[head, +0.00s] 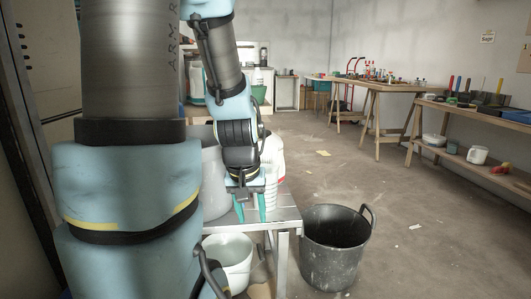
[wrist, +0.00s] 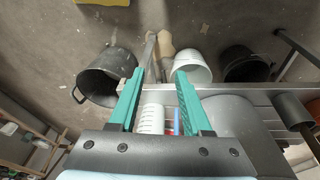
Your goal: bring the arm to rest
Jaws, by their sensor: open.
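My arm reaches forward in the head view, with my gripper (head: 250,207) hanging fingers down over the near part of a grey bench (head: 284,214). The two teal fingers are spread apart, and I see nothing held between them. In the wrist view my gripper (wrist: 159,74) is also open. A white ribbed container (wrist: 151,120) shows between the fingers in that view, farther off; whether a finger touches it I cannot tell. A grey rounded container (head: 213,180) stands on the bench left of the gripper, partly hidden by my arm.
A black bucket (head: 335,245) stands on the floor right of the bench. A white bucket (head: 230,262) is low beside the bench. A wooden table (head: 375,85) with small items and a shelf bench (head: 470,113) line the right wall. The floor between is mostly clear.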

